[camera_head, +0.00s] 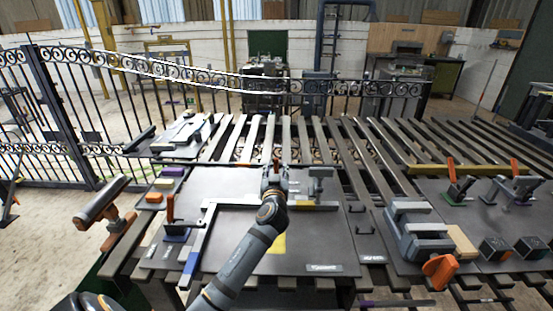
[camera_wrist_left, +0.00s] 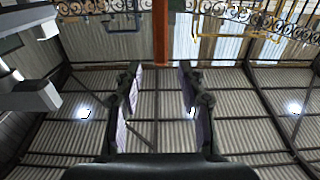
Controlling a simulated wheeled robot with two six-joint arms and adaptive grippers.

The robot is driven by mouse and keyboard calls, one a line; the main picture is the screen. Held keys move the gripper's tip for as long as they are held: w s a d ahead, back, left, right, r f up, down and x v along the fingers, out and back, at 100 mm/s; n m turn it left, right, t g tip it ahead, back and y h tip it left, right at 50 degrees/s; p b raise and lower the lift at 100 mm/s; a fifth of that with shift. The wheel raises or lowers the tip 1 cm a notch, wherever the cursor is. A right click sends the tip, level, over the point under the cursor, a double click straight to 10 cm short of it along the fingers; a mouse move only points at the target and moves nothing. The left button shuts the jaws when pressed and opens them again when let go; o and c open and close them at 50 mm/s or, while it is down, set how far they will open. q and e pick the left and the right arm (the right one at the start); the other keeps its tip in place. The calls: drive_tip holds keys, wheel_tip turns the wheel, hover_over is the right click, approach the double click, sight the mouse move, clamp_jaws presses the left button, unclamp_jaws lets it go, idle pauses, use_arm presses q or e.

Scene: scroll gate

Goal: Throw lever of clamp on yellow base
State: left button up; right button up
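My left gripper (camera_head: 275,180) is over the middle of the dark work plate, at a clamp with a grey arm and plunger (camera_head: 318,183). A yellow strip (camera_head: 318,205), seemingly this clamp's base, shows right of my wrist; the rest is hidden behind my arm. An orange upright lever (camera_head: 277,165) shows at the gripper. In the left wrist view my fingers (camera_wrist_left: 158,95) are open and apart, and the orange-brown lever (camera_wrist_left: 161,35) stands upright beyond the gap between them. I cannot tell whether they touch it. My right gripper is not in view.
A blue-based clamp with an orange lever (camera_head: 171,215) stands left. More orange-levered clamps (camera_head: 455,188) stand right, near a large grey clamp (camera_head: 415,230). A blue-ended square (camera_head: 197,245) lies left of my arm. A scroll gate (camera_head: 120,80) stands behind.

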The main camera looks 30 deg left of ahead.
sight(276, 162)
use_arm(q)
drive_tip(key=x, duration=0.5)
drive_tip(key=shift+w+a+f+p, duration=0.1)
drive_tip(key=shift+a+f+p, duration=0.05)
drive_tip(key=shift+p, duration=0.15)
drive_tip(key=shift+w+a, duration=0.1)
drive_tip(key=shift+w, duration=0.1)
drive_tip(key=shift+w+a, duration=0.1)
drive_tip(key=shift+w, duration=0.1)
drive_tip(key=shift+c, duration=0.2)
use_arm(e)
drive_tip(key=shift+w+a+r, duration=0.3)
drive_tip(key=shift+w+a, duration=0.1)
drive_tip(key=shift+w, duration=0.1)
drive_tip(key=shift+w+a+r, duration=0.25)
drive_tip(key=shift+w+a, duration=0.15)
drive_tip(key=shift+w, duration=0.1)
use_arm(q)
drive_tip(key=shift+c, duration=1.2)
drive_tip(key=c, duration=0.5)
clamp_jaws()
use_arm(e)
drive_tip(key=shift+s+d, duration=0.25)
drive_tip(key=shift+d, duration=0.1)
